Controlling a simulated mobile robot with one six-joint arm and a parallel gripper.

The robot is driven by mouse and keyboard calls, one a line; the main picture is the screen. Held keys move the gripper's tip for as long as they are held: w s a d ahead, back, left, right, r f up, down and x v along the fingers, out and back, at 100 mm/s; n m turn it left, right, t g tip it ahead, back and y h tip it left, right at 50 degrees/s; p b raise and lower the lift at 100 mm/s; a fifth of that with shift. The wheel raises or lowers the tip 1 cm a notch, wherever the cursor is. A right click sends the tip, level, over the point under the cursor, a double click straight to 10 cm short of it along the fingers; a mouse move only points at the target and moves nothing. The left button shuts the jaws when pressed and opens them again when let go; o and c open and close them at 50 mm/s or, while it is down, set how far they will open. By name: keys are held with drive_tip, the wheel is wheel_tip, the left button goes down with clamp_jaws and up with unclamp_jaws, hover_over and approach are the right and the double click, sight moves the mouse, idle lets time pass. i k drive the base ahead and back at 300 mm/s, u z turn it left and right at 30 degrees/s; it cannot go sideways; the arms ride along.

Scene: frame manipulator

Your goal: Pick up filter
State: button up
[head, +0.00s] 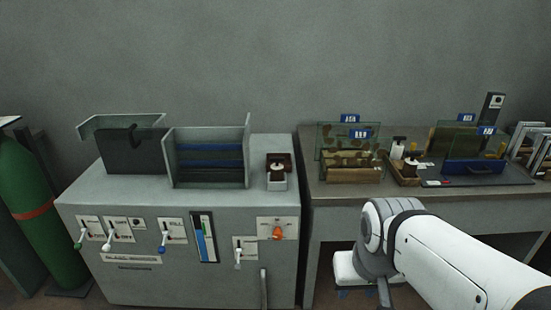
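I cannot tell for sure which thing is the filter. A small dark brown piece with a pale round top sits on a white block (277,181) at the right end of the grey machine (180,205). A similar small piece (410,166) stands in a brown tray on the bench. My white arm comes in from the lower right. My gripper (384,292) hangs low in front of the bench, apart from both pieces. Only a thin dark part of it shows, and its fingertips are not clear.
The grey machine carries upright panels and a divided rack (208,160), with levers on its front. The bench (325,189) holds glass panels with blue labels and a dark mat (515,178). A green cylinder (25,185) stands at the far left.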

sight(277, 168)
drive_tip(key=u, duration=0.55)
drive_tip(key=i, duration=1.8)
drive_tip(key=z, duration=0.55)
